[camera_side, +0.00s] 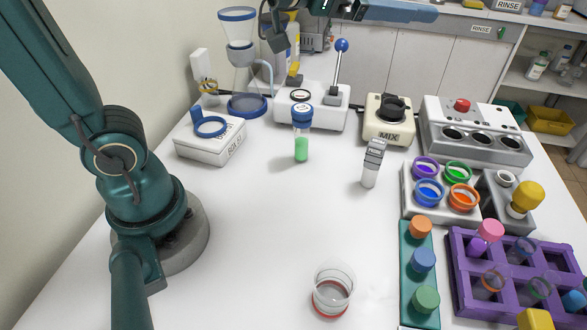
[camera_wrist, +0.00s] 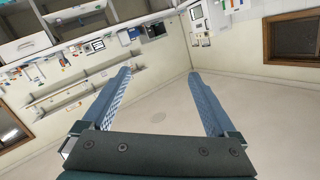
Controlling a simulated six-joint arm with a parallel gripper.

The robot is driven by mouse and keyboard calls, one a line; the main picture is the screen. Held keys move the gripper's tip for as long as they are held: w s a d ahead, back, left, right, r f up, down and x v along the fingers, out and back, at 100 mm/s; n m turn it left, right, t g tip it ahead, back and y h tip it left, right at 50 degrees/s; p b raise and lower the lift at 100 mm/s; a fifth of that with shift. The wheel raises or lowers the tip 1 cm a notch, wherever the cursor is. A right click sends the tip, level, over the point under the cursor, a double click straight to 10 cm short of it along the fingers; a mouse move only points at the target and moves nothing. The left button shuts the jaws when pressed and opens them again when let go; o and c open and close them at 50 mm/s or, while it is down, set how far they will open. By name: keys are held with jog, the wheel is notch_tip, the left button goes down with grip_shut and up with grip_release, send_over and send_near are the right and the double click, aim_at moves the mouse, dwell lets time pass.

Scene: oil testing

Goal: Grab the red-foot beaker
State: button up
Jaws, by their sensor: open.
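The red-foot beaker (camera_side: 332,290) is a clear glass with a red base, standing upright on the white table near the front middle in the side view. My gripper (camera_wrist: 160,100) is open and empty in the wrist view, its two blue fingers spread wide. The wrist view shows the ceiling, walls and shelves of the room, with no beaker in it. In the side view my arm reaches across the top of the picture, high above the table and far from the beaker.
Right of the beaker stand a green rack (camera_side: 407,275) with coloured caps and a purple rack (camera_side: 462,270). Behind are a blue-capped tube with green liquid (camera_side: 302,145), a probe vial (camera_side: 371,165) and a MIX device (camera_side: 390,122). The table around the beaker is clear.

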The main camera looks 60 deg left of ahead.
jog(key=s+d+f+m+g+h, duration=0.2)
jog(key=d+m+g+h, duration=0.1)
jog(key=d+m+h, duration=0.4)
jog(key=m+g+h, duration=0.2)
jog(key=m+g, duration=0.3)
jog(key=g, duration=1.1)
send_over(328, 265)
notch_tip(328, 265, down, 10)
jog(key=shift+t, duration=0.3)
notch_tip(328, 265, down, 15)
jog(key=shift+d+f, duration=0.1)
jog(key=shift+f, duration=0.05)
jog(key=shift+x, duration=2.6)
jog(key=c, duration=1.4)
jog(key=shift+c, duration=0.2)
